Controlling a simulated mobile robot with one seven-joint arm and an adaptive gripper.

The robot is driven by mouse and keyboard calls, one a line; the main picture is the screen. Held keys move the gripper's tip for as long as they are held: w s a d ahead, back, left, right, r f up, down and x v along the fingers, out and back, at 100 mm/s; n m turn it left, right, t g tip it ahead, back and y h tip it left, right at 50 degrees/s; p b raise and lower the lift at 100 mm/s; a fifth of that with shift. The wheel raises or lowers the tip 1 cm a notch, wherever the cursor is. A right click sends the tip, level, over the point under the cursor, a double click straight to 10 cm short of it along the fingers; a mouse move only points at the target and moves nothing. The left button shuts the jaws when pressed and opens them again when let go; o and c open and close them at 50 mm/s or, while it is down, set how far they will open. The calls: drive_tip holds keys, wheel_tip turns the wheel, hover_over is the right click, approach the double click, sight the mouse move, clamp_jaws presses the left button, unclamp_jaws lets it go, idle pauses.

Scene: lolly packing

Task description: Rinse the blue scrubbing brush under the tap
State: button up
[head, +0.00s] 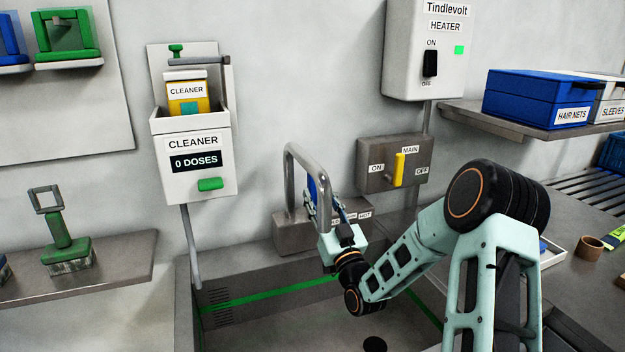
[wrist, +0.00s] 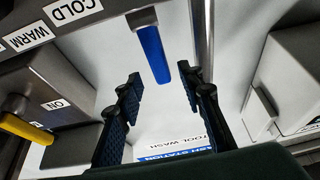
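A blue tap lever (wrist: 153,50) hangs from its mount by the COLD and WARM labels. My gripper (wrist: 165,90) is open, with the lever between and just beyond its fingertips, apparently untouched. In the head view my gripper (head: 327,205) is raised at the grey tap (head: 306,165), whose spout arches over the sink (head: 250,325). The tap base bears temperature labels, HOT among them. No whole blue scrubbing brush shows. A blue piece (head: 3,270) is cut off at the left edge, beside a green brush (head: 68,245) standing upright on the left shelf. I see no water running.
A cleaner dispenser (head: 195,165) reading 0 DOSES hangs left of the tap. A MAIN switch box (head: 375,178) with a yellow lever (head: 399,170) stands right of it, below the heater (head: 415,45). A blue HAIR NETS box (head: 535,97) sits on the right shelf.

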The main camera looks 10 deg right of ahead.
sight(314, 184)
drive_tip(key=x, duration=0.6)
drive_tip(key=shift+f+p, duration=0.1)
drive_tip(key=shift+p, duration=0.25)
clamp_jaws()
